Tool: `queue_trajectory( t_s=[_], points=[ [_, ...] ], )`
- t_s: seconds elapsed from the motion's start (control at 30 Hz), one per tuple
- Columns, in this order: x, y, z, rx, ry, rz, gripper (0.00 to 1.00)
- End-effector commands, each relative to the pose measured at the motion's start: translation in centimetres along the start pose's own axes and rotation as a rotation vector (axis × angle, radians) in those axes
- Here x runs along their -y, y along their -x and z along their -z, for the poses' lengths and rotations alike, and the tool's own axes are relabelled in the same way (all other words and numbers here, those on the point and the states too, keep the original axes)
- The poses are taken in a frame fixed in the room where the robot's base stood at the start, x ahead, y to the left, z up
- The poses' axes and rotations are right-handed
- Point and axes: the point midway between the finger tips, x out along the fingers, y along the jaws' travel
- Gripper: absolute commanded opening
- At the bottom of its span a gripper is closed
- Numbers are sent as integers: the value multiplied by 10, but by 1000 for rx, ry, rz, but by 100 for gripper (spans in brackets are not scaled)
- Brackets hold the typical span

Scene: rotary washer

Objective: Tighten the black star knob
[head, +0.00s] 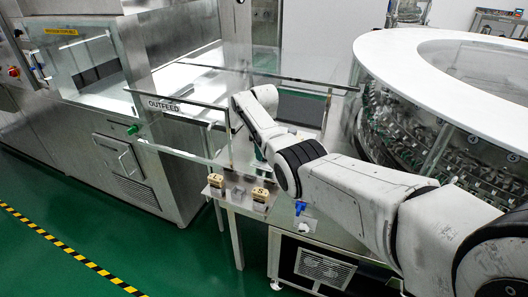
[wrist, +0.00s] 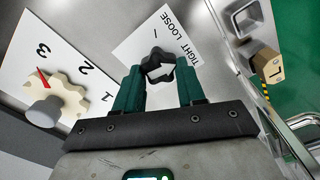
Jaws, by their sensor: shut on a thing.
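The black star knob (wrist: 157,64) shows in the wrist view between the two green fingers of my gripper (wrist: 160,82), which is shut on it. The knob sits over a white card (wrist: 135,42) printed TIGHT and LOOSE with a short line mark. How far the knob is turned I cannot tell. In the head view my arm hides the knob and most of my gripper; only a bit of green finger (head: 258,154) shows beside the arm.
In the wrist view a cream scalloped dial (wrist: 66,98) with a red pointer near 3 is left of my gripper. A tan block marked L (wrist: 268,66) is at the right. Clear OUTFEED panels (head: 185,128) and the round washer (head: 385,45) flank my arm.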

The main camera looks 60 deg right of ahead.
Motion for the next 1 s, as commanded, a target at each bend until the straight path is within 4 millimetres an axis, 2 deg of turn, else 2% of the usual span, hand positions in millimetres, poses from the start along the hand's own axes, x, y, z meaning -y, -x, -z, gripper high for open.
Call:
queue_trajectory(
  t_s=[0.6, 1.0],
  points=[
    [-2, 1, 0, -2, -574, 0, 9],
    [-4, 1, -1, -2, -826, -1, 9]
  ],
)
